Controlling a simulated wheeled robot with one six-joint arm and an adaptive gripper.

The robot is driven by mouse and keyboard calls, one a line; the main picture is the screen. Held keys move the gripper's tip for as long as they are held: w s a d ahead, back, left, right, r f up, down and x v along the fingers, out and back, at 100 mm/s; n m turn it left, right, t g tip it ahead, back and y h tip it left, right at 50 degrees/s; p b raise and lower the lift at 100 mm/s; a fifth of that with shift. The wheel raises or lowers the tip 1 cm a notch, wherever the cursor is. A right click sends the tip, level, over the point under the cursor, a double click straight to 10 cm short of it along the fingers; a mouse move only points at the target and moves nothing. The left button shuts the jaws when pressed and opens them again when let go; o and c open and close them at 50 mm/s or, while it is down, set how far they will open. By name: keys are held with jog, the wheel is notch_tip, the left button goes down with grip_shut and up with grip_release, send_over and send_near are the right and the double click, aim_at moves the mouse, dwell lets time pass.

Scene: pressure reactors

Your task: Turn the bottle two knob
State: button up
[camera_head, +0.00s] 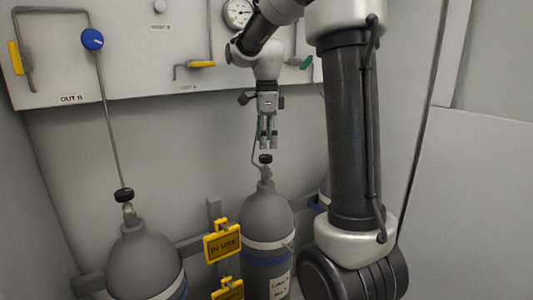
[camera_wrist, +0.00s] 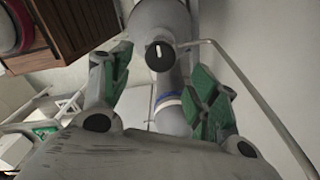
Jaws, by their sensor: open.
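The knob (camera_head: 265,158) is a small black cap on top of the middle grey gas bottle (camera_head: 266,215), which I take to be bottle two. My gripper (camera_head: 268,146) points down just above this knob, with a small gap showing between them. In the wrist view the knob (camera_wrist: 160,56) is a dark disc with a white mark. It appears between the open, green-padded fingers of my gripper (camera_wrist: 161,80), towards their tips. Neither finger visibly touches it. The bottle's blue and white band (camera_wrist: 168,101) shows between the fingers.
Another grey bottle (camera_head: 146,262) with a black knob (camera_head: 124,195) stands at the left. A third bottle is mostly hidden behind my arm. Yellow "IN USE" signs (camera_head: 222,244) hang beside the middle bottle. A panel (camera_head: 140,60) with valves and pipes is above.

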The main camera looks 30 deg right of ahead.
aim_at(267, 156)
notch_tip(267, 156, down, 5)
jog(key=c, duration=1)
